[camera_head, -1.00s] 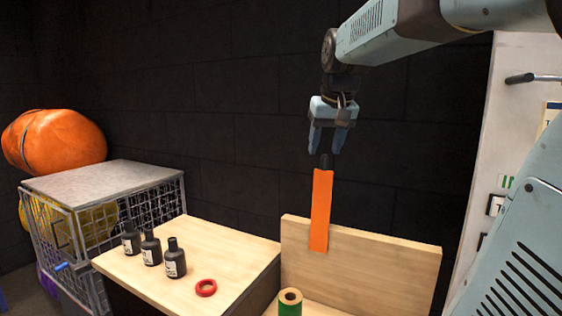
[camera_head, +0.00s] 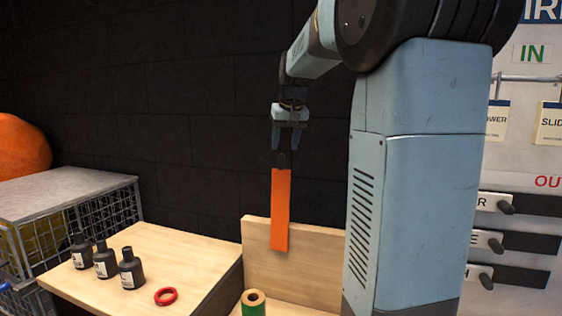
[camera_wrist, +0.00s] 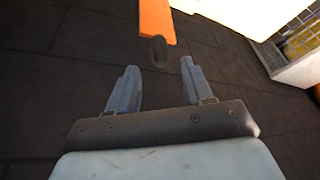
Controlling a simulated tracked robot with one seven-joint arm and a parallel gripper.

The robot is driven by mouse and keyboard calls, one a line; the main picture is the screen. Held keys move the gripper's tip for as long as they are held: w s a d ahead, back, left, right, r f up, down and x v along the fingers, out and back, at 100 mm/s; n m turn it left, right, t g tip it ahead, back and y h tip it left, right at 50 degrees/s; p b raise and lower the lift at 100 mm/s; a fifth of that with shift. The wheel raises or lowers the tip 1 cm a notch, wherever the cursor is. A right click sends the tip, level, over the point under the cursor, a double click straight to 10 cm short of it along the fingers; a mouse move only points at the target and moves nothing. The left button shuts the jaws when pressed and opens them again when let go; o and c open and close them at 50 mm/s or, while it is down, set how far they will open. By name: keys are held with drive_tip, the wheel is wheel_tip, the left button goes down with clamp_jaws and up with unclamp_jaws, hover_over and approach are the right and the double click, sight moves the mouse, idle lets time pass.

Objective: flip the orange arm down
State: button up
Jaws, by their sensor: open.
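The orange arm (camera_head: 280,210) stands upright against the front of a wooden back panel (camera_head: 310,258), with a dark knob (camera_head: 282,160) at its top end. In the wrist view the orange arm (camera_wrist: 156,20) shows at the top, with its dark knob (camera_wrist: 159,50) just beyond my fingertips. My gripper (camera_head: 289,147) is open and empty, pointing down just above the knob in the head view. In the wrist view my gripper (camera_wrist: 160,72) has its two fingers well apart, with the knob ahead of the gap. I cannot see contact between them.
Several black bottles (camera_head: 103,262) and a red ring (camera_head: 165,296) stand on a wooden table (camera_head: 190,262) at left. A green roll (camera_head: 253,302) sits before the panel. A wire cage (camera_head: 110,212) is farther left. A sign board (camera_head: 522,150) is at right.

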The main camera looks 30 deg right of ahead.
sight(283, 155)
drive_tip(key=x, duration=0.7)
drive_tip(key=shift+s, duration=0.1)
clamp_jaws()
idle(0.3)
drive_tip(key=shift+f, duration=0.1)
